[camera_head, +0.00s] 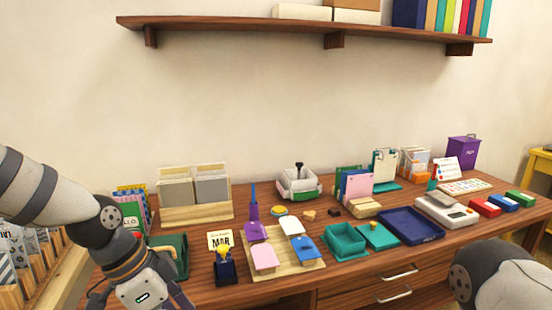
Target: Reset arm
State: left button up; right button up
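My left arm comes in from the left, and its gripper (146,292) is low at the front left edge of the desk. Its fingertips are not clear, so I cannot tell whether it is open or shut. My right arm shows only as a rounded link at the bottom right; its gripper is out of view. A wooden board (283,264) at the front middle of the desk carries pink, purple, white and blue pads. A dark blue stand (225,270) with a yellow top is to the left of the board, apart from my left gripper.
The wooden desk (345,284) also holds a teal open box (345,243), a blue tray (410,227), a white scale-like device (447,212) and red, blue and green boxes at right. A green item (172,243) stands close behind my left gripper. A shelf (290,27) hangs above.

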pick_arm(q)
jog(key=s+f+n+g+y, duration=0.1)
jog(key=s+f+n, duration=0.2)
jog(key=s+f, duration=0.45)
jog(key=s+f+n+g, duration=0.1)
jog(key=s+f+n, duration=0.3)
jog(key=f, duration=0.6)
jog(key=s+a+f+n+y, duration=0.1)
jog(key=s+a+f+n, duration=0.1)
jog(key=s, duration=0.8)
jog(key=s+a+f+n+g+y, duration=0.1)
jog(key=s+a, duration=0.4)
jog(key=s, duration=0.5)
notch_tip(320, 180, down, 2)
jog(key=n+y, duration=0.1)
jog(key=n, duration=0.1)
jog(key=shift+n, duration=0.3)
